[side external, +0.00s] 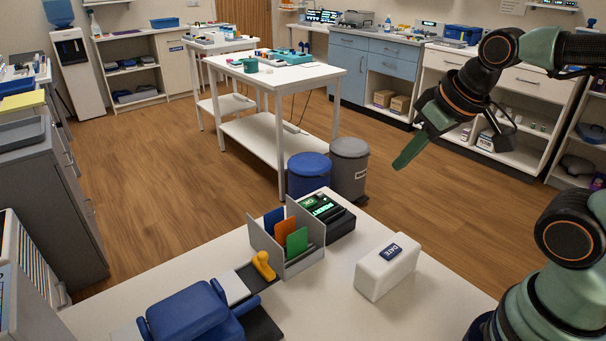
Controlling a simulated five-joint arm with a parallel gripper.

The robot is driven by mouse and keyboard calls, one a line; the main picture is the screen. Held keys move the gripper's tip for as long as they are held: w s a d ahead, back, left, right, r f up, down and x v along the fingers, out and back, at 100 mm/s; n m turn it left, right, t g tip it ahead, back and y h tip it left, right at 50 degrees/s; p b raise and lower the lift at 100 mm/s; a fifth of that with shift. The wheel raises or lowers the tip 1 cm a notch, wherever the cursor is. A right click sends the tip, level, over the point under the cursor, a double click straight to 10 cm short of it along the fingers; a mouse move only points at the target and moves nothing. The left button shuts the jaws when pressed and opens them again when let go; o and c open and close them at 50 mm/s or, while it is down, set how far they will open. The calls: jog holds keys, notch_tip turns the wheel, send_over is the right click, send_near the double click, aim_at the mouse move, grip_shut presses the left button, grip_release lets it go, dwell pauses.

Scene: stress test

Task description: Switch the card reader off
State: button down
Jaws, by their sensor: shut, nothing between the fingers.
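The card reader (341,226) is a black box on the white table (343,304), right behind the card rack. My gripper (402,163) has dark green fingers. It is shut and empty, in the air above and to the right of the card reader, well apart from it.
The grey card rack (262,238) holds blue, orange and green cards against the reader's left. A white box (375,279) labelled "DATE" stands to the right. A yellow-handled item (263,266) and a blue padded item (187,311) lie left. Bins (349,168) stand behind the table.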

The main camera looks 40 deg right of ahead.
jog(key=shift+w, duration=0.1)
dwell(0.7)
jog(key=g, duration=0.6)
send_over(320, 194)
jog(key=shift+f, duration=2.9)
notch_tip(320, 194, down, 14)
jog(key=shift+f, duration=0.1)
